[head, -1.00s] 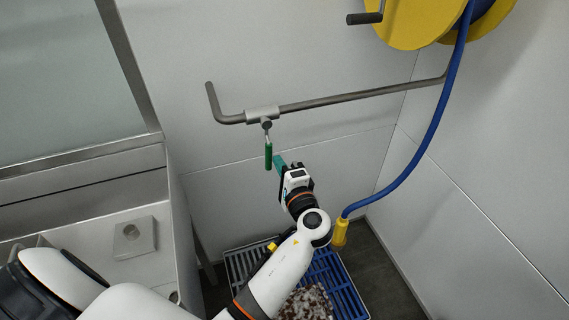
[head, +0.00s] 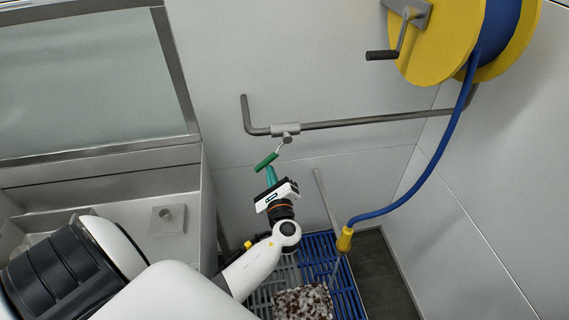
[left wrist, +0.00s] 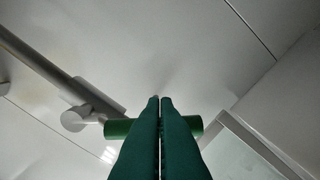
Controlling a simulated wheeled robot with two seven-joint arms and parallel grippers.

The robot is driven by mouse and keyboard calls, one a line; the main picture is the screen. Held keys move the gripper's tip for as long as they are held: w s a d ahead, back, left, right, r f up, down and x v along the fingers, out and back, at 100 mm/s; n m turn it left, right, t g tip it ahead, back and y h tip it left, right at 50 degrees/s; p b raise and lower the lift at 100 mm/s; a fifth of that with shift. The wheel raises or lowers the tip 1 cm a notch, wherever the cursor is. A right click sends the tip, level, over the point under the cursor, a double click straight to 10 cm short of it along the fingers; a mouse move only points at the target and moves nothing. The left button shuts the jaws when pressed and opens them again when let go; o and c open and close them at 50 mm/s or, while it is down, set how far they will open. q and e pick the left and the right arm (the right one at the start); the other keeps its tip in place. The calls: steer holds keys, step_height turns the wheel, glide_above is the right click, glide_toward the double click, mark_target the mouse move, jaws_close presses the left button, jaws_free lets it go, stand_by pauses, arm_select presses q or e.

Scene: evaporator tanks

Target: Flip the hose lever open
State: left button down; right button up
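The hose lever has a green handle (head: 266,162) on a thin metal stem below the valve (head: 285,130) on the wall pipe. The handle is tilted, its lower end pointing down and left. My left gripper (head: 270,172) is just below the handle, its green fingers close against it. In the left wrist view the fingers (left wrist: 160,100) are together with only a thin gap. The green handle (left wrist: 118,129) runs crosswise behind them and shows on both sides. Whether they touch cannot be told. My right gripper is not in view.
A blue hose (head: 436,155) runs from the yellow reel (head: 425,45) to a yellow nozzle (head: 345,239). A pale streak (head: 325,195) shows above the nozzle and a thin one below. A steel counter (head: 185,250) stands left.

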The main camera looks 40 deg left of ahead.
mark_target(262, 168)
arm_select(q)
steer(key=r+m+p, duration=0.1)
steer(key=s+a+r+m+p, duration=0.1)
steer(key=r+m+p, duration=0.1)
steer(key=shift+s+a+m+p, duration=0.3)
steer(key=shift+a+m, duration=0.05)
steer(key=shift+m, duration=0.05)
steer(key=r+p, duration=0.1)
steer(key=s+a+r+p, duration=0.1)
steer(key=shift+r, duration=0.3)
steer(key=shift+r+p, duration=0.1)
steer(key=shift+p, duration=0.2)
